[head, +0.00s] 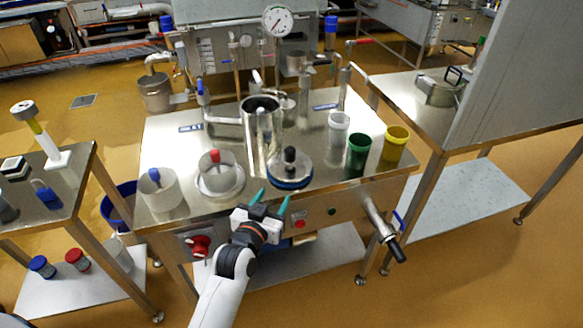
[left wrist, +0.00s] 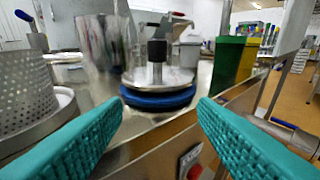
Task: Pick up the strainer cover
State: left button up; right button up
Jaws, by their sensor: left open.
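A round steel cover with a blue rim and a black knob, which looks like the strainer cover (head: 290,169), sits on the steel table near its front edge. It also shows in the left wrist view (left wrist: 158,97), straight ahead, with its black knob upright in the middle. My left gripper (head: 273,196) is open and empty, just in front of the cover and a little to its left. Its teal fingers (left wrist: 160,110) spread to either side of the cover in the left wrist view, not touching it. My right gripper is not in view.
A tall steel cylinder (head: 261,135) stands behind the cover to the left. A perforated mould (head: 217,182) and a white mould (head: 160,190) are further left. White, green (head: 358,154) and yellow (head: 394,147) cups stand to the right. A valve handle (head: 385,235) sticks out at the front.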

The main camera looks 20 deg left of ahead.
aim_at(288, 158)
pick_arm(q)
jog(key=w+r, duration=0.1)
jog(key=w, duration=0.2)
jog(key=w+t, duration=0.1)
jog(key=w, duration=0.1)
jog(key=w+r+t, duration=0.1)
jog(key=w, duration=0.2)
jog(key=shift+w+r+n+y, duration=0.3)
jog(key=shift+w+r, duration=0.05)
jog(key=w, duration=0.4)
jog(key=shift+w+d+r+p, duration=0.1)
jog(key=shift+w+r+p, duration=0.05)
jog(key=shift+w+p, duration=0.25)
jog(key=shift+w, duration=0.5)
jog(key=c, duration=1.1)
grip_shut()
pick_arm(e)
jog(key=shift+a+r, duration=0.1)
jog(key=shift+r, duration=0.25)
